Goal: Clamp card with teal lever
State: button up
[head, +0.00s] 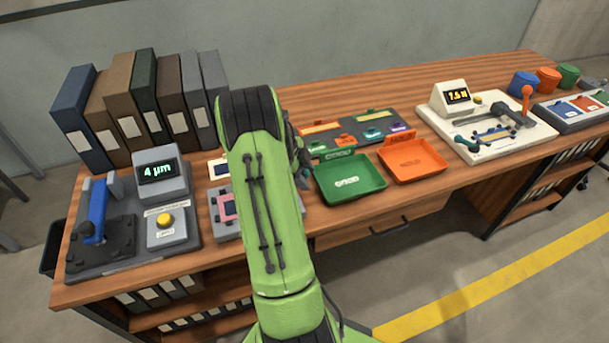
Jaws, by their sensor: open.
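The teal lever (464,143) is at the front left of a white test fixture (535,138) on the right of the bench. A small dark strip with blue parts (493,134) lies beside it on the fixture; I cannot tell whether this is the card or whether the lever clamps it. A grey piece of what looks like my gripper (302,172) shows past the right side of my green arm, left of the green tray and far left of the lever. It is open, with its fingers mostly hidden by the arm. Nothing held is visible.
The fixture carries an orange lever (526,97) and a display box (455,97). A green tray (375,190) and an orange tray (440,160) stand mid-bench. A blue-handled press (97,210) and binders (135,105) are at left.

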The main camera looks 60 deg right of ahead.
grip_shut()
